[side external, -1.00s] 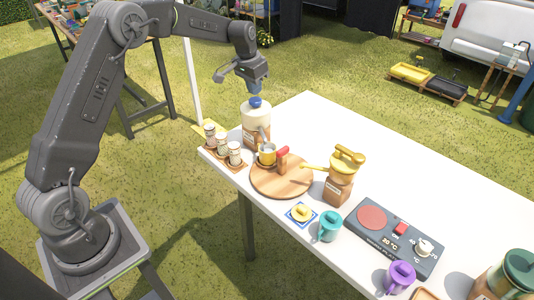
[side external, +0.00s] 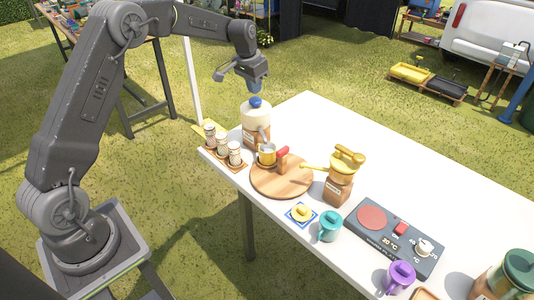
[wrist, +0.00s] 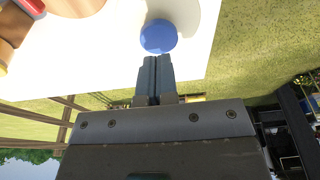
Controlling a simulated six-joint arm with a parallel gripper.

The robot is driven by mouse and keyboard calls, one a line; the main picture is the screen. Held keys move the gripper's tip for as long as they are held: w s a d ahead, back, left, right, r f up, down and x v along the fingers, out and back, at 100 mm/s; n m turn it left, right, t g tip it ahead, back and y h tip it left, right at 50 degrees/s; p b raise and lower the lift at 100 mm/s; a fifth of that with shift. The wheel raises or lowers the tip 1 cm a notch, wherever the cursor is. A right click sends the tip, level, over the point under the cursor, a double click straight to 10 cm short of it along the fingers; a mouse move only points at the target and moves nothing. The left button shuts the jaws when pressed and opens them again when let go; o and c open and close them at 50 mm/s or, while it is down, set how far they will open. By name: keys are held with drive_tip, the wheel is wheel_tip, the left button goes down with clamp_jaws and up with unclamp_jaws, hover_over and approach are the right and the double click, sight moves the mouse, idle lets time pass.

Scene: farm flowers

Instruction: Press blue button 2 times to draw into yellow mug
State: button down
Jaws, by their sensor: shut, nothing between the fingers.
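The blue button (side external: 256,102) is the round top of a cream and brown dispenser (side external: 255,120) at the table's far left corner. In the wrist view the blue button (wrist: 158,37) lies just beyond my fingertips. My gripper (side external: 256,90) is shut and empty, pointing down just above the button; it also shows in the wrist view (wrist: 154,62). I cannot tell whether the tips touch the button. The yellow mug (side external: 267,157), with a metallic upper part, stands under the dispenser's front, at the edge of a round wooden board (side external: 265,183).
Several small jars (side external: 222,144) stand left of the dispenser. A yellow-topped grinder (side external: 343,175), a teal mug (side external: 329,226), a purple mug (side external: 400,276) and a hot plate (side external: 395,238) are to the right. The table's back (side external: 400,150) is clear.

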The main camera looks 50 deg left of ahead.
wheel_tip(320, 180, up, 6)
drive_tip(key=shift+f, duration=0.15)
idle(0.3)
drive_tip(key=s+d+r+t, duration=0.1)
drive_tip(key=s+d+r, duration=0.45)
drive_tip(key=s, duration=0.35)
drive_tip(key=s+d+r+t, duration=0.1)
drive_tip(key=s+d+r, duration=0.45)
drive_tip(key=s, duration=0.35)
drive_tip(key=s+d+f, duration=0.2)
drive_tip(key=s, duration=0.7)
drive_tip(key=s+d+f+t, duration=0.1)
drive_tip(key=s+d+f, duration=0.2)
drive_tip(key=s, duration=0.6)
drive_tip(key=shift+d+f, duration=0.2)
drive_tip(key=shift+d, duration=0.15)
